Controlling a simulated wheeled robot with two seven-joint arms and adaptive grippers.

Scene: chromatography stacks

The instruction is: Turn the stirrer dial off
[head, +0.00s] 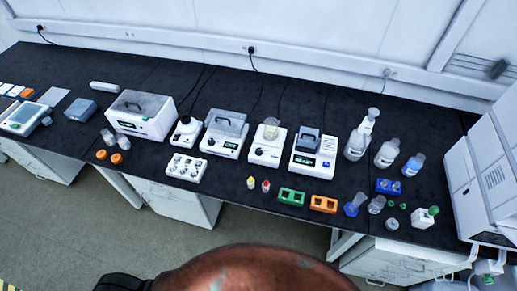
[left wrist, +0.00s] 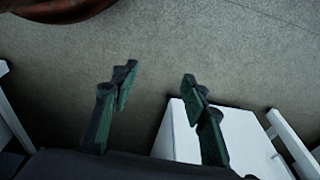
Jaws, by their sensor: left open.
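The stirrer (head: 264,156) appears to be the small white unit with a beaker (head: 271,128) on top, in the middle of the bench in the head view. My right gripper is in neither view.
White instruments stand on both sides of the stirrer, with a READY-labelled unit (head: 313,165) to its right. Small vials (head: 251,184), a green rack (head: 291,196) and an orange rack (head: 323,204) sit near the front edge. Glass bottles (head: 386,153) stand at right.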

